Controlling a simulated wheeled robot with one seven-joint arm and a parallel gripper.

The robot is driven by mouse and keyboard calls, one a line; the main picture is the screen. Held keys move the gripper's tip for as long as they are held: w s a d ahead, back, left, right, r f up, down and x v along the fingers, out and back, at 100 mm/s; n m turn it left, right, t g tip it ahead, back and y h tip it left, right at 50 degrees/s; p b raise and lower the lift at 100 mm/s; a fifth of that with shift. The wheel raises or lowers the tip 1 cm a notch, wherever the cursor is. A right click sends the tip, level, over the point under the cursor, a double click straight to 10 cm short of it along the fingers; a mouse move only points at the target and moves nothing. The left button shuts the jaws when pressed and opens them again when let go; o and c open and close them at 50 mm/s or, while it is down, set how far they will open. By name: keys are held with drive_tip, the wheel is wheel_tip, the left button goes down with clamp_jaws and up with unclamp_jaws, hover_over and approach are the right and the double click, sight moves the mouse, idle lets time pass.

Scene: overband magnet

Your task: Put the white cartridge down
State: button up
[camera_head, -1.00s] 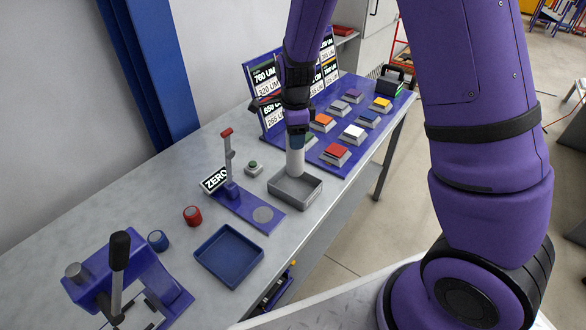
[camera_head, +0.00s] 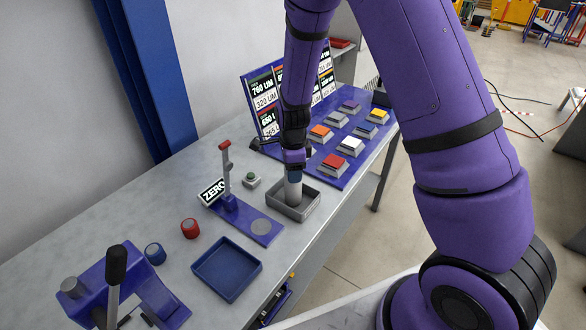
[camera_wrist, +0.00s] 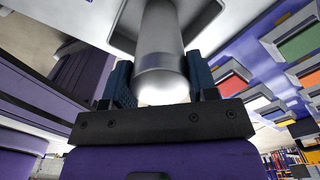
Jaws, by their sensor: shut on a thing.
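The white cartridge (camera_head: 293,190) is upright between the fingers of my gripper (camera_head: 294,174). Its lower end is inside the grey tray (camera_head: 312,211), near the tray's left part. I cannot tell whether it touches the tray floor. In the wrist view the cartridge (camera_wrist: 160,55) runs between the blue finger pads of my gripper (camera_wrist: 160,85), with the pale tray around its far end. My gripper is shut on it.
A purple board with several coloured blocks (camera_head: 334,166) stands behind the tray. A purple stand with a lever (camera_head: 228,170), a green button (camera_head: 251,180), a blue tray (camera_head: 227,268), red and blue knobs (camera_head: 190,228) and a lever press (camera_head: 118,285) are to the left.

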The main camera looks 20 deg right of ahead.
drive_tip(key=o, duration=1.2)
drive_tip(key=s+d+r+n+t, duration=0.1)
drive_tip(key=s+r+n, duration=0.1)
drive_tip(key=r, duration=0.9)
drive_tip(key=s+d+r+n, duration=0.1)
drive_tip(key=s+r+n, duration=0.15)
drive_tip(key=r, duration=0.75)
drive_tip(key=s+d+r+n+t, duration=0.2)
drive_tip(key=s+r+n, duration=0.5)
drive_tip(key=s, duration=0.4)
drive_tip(key=s+d+r+n+t, duration=0.2)
drive_tip(key=s+r+n, duration=0.5)
drive_tip(key=s, duration=0.5)
drive_tip(key=shift+s+d+r+n, duration=0.15)
drive_tip(key=shift+d+r+n, duration=0.05)
drive_tip(key=shift+d+n, duration=0.6)
